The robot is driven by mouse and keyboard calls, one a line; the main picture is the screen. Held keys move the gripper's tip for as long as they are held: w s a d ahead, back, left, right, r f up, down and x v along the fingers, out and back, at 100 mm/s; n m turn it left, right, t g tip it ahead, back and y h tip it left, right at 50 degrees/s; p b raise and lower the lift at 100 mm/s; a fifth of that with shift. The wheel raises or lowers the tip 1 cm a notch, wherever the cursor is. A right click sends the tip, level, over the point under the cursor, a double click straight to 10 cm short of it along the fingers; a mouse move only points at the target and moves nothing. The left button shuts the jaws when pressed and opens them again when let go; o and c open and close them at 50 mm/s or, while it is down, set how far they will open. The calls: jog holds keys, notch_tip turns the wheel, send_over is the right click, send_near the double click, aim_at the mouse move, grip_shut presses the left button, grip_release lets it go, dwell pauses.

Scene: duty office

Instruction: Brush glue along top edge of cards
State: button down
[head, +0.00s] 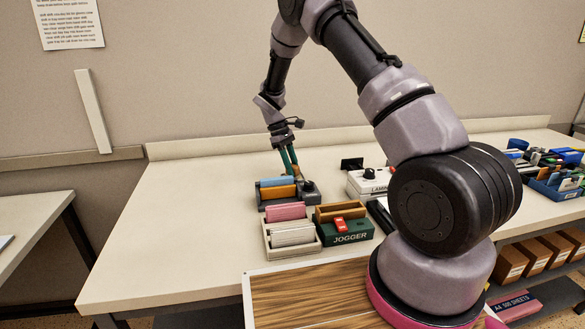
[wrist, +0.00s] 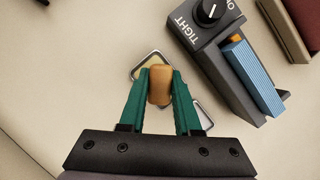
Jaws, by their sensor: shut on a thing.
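My gripper (wrist: 160,80) has green fingers shut on a short, rounded wooden handle (wrist: 160,90), seen almost end-on; it looks like the glue brush, but no bristles show. Beneath it is a shiny metal-rimmed piece (wrist: 204,115), mostly hidden by the fingers; I cannot tell whether they touch. A dark grey clamp (wrist: 222,75) with a black knob and the word TIGHT stands to its right, holding a blue stack of cards (wrist: 254,77). In the head view my gripper (head: 290,163) is just behind the clamp, whose blue stack (head: 277,182) stands behind an orange one (head: 278,192).
In front of the clamp are a pale tray (head: 291,245) with pink and white cards and a green JOGGER box (head: 346,232). A white machine (head: 368,183) stands to the right. Blue bins (head: 558,187) fill the far right. The table's left side is clear.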

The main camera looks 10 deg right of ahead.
aim_at(293, 165)
dwell(0.6)
jog(key=shift+r, duration=3.45)
jog(key=shift+s, duration=0.1)
